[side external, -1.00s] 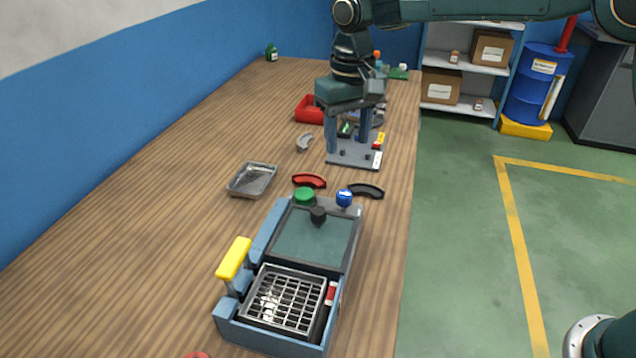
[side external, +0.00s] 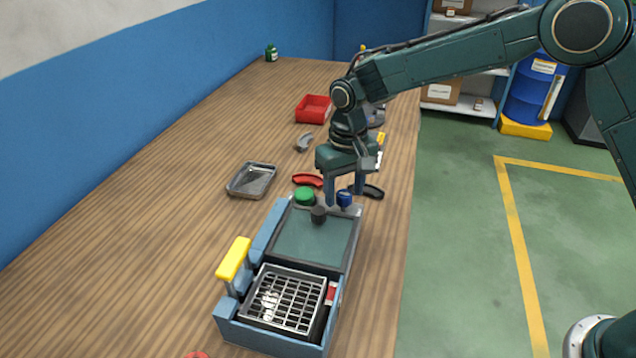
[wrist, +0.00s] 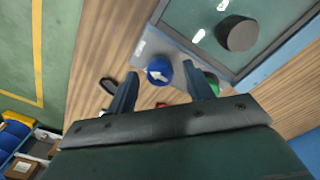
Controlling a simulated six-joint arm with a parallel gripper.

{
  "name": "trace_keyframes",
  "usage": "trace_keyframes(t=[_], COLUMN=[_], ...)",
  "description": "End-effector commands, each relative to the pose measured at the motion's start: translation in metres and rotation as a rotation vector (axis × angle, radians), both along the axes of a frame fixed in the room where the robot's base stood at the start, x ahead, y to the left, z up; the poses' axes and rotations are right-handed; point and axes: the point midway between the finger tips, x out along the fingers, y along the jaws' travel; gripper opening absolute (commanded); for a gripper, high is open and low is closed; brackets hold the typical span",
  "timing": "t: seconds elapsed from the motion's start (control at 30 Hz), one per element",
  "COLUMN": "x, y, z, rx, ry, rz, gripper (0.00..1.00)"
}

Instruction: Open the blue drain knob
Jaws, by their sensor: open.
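The blue drain knob (side external: 345,198) sits at the back right corner of the blue-framed machine (side external: 262,240). In the wrist view the blue knob (wrist: 159,71) shows a white arrow on its top. My gripper (side external: 345,200) is open above the back end of the machine, close to the knob. In the wrist view the knob lies between the lines of my two fingers (wrist: 165,77), slightly beyond their tips. Whether the fingers reach down beside the knob is hard to tell. Nothing is held.
A green button (side external: 304,196) and a black knob (side external: 318,214) are close by on the machine. A metal tray (side external: 252,180) stands left; the table's left side is clear.

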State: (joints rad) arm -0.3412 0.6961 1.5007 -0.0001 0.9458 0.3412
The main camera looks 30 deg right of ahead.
Motion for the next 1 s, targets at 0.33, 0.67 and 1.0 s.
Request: trace_keyframes(t=[0.33,0.67,1.0], x=[0.0001,0.0001,0.0001], y=[0.0,0.0,0.0001], z=[-0.0047,-0.0045,-0.0043], rx=[0.0,0.0,0.0], ry=[-0.001,-0.001,-0.001], rz=[0.0,0.0,0.04], gripper=[0.52,0.07,0.07])
